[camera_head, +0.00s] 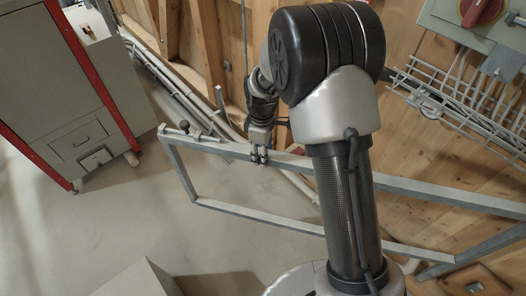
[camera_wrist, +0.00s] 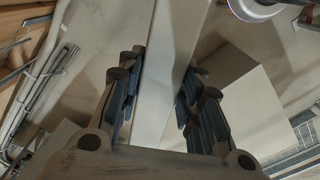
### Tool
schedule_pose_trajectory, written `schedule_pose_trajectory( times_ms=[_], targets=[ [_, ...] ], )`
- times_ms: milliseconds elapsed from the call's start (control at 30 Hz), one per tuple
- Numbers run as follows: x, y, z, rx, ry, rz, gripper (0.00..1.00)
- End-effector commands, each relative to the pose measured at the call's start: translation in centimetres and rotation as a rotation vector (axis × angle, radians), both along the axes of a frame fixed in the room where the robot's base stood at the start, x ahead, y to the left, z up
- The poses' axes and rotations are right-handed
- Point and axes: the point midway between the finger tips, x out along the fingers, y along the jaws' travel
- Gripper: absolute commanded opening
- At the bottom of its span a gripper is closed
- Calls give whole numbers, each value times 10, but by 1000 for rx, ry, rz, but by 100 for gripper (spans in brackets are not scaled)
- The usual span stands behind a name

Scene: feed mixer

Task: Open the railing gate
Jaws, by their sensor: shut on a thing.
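The railing gate (camera_head: 262,214) is a grey metal frame in the head view. Its top rail runs from upper left to the right edge, passing behind my arm. A small latch bolt with a dark knob (camera_head: 185,126) sits on the top rail near the left end. My gripper (camera_head: 259,158) is shut on the top rail, right of the latch. In the wrist view the pale rail (camera_wrist: 172,50) passes between the two fingers of my gripper (camera_wrist: 158,88). The right part of the gate is partly hidden by my arm.
A grey cabinet with red edges (camera_head: 75,110) stands at the left. A wooden wall (camera_head: 235,50) with pipes runs behind the gate. A wire rack (camera_head: 455,100) and a box with a red switch (camera_head: 483,12) are at upper right.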

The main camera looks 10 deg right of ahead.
Motion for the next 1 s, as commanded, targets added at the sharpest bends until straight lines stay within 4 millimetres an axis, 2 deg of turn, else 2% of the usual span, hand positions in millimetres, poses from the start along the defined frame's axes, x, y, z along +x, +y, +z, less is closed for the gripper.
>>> schedule_pose_trajectory(
  times_ms=[433, 467, 767, 1000],
  targets=[
    [0, 0, -1, 0, 0, 1, 0],
    [0, 0, -1, 0, 0, 1, 34],
    [0, 0, -1, 0, 1, 0, 53],
    [0, 0, -1, 0, 1, 0, 53]
  ],
)
